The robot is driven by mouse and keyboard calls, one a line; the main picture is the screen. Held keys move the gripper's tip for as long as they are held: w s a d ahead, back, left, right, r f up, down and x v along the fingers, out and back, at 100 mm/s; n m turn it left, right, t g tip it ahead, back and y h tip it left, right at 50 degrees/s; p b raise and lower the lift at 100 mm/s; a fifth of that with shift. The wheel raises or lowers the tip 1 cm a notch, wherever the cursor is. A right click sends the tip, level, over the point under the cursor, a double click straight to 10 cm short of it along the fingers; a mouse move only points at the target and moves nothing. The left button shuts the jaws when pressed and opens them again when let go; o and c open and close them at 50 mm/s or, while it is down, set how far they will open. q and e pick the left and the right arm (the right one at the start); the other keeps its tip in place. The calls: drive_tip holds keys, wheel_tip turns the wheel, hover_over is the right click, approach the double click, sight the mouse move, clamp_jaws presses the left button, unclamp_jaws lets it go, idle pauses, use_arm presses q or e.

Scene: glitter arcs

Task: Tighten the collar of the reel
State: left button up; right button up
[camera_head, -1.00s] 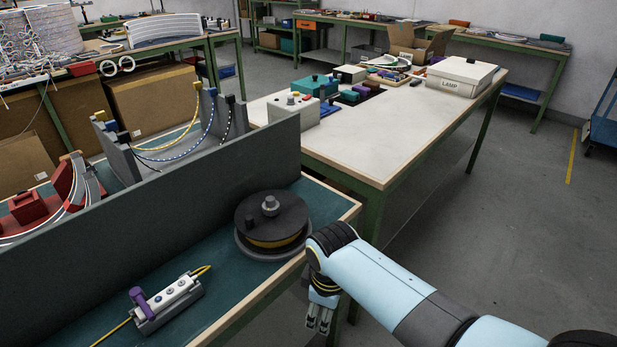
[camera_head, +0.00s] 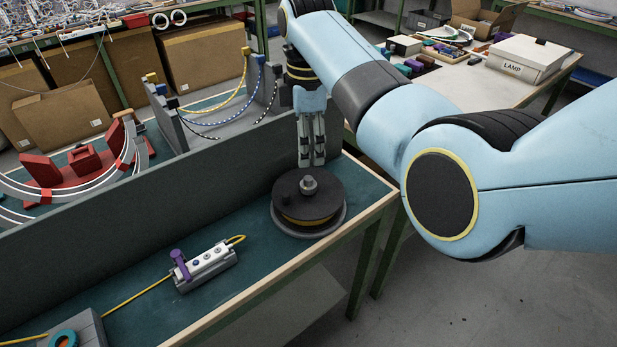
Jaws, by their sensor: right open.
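The reel (camera_head: 283,208) is a black disc with a yellow band of cord under it, on a grey round base on the green bench top. Its collar (camera_head: 309,185) is a small grey knob upright at the middle of the disc. My right gripper (camera_head: 312,162) points down, its fingertips just above the collar in the picture. It is open and empty, and its fingers look close together. I cannot tell how far they are from the collar in depth. My left gripper is not in view.
A dark grey panel (camera_head: 130,205) stands along the bench behind the reel. A grey block with a purple lever (camera_head: 205,265) and yellow cord lies left of the reel. A wooden edge (camera_head: 280,285) borders the bench front. My right arm hides part of the far table.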

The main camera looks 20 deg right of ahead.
sight(308, 183)
wheel_tip(308, 183, down, 10)
drive_tip(key=shift+r+b, duration=0.2)
drive_tip(key=shift+b, duration=0.4)
drive_tip(key=c, duration=1.2)
drive_tip(key=shift+o, duration=0.2)
